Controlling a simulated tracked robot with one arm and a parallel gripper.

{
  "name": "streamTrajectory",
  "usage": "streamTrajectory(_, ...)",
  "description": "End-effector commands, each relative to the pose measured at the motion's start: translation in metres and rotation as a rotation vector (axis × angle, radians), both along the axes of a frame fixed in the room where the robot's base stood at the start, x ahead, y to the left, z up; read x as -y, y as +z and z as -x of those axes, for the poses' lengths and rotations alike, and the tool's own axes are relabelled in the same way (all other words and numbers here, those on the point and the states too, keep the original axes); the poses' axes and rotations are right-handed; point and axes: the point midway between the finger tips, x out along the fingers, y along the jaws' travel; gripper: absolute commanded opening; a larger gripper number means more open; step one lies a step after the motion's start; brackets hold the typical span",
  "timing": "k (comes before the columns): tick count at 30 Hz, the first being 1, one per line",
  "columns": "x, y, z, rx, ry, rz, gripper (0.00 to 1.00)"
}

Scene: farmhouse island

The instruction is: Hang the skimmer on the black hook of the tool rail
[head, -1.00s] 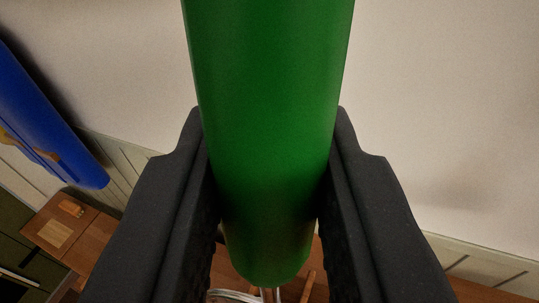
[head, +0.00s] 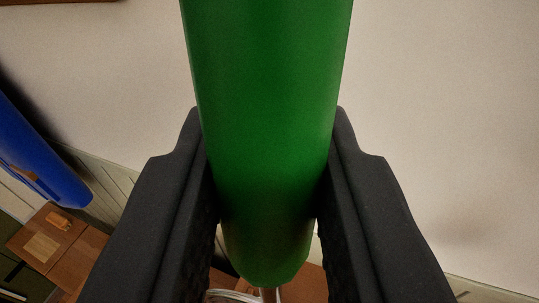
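A thick green handle (head: 268,80) fills the middle of the head view, with a thin metal rod and a curved wire (head: 235,296) at its lower end. I take it to be the skimmer, though its head is mostly out of view. My gripper (head: 268,165) is shut on the handle, one dark finger on each side of it. The black hook does not show in this view. A brown wooden edge (head: 60,2) shows at the top left; I cannot tell if it belongs to the tool rail.
A blue object (head: 38,160) with a worn yellow-brown patch is at the left, against the wall. A brown wooden surface (head: 60,240) with small lighter wooden pieces lies below it. The pale wall (head: 440,110) behind the handle is bare on the right.

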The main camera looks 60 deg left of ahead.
Motion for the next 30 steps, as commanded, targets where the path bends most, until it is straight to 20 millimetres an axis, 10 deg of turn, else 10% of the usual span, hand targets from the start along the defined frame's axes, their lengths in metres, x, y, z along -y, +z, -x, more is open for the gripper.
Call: streamTrajectory(30,-0.012,-0.011,-0.017,0.109,0.0,-0.074,0.0)
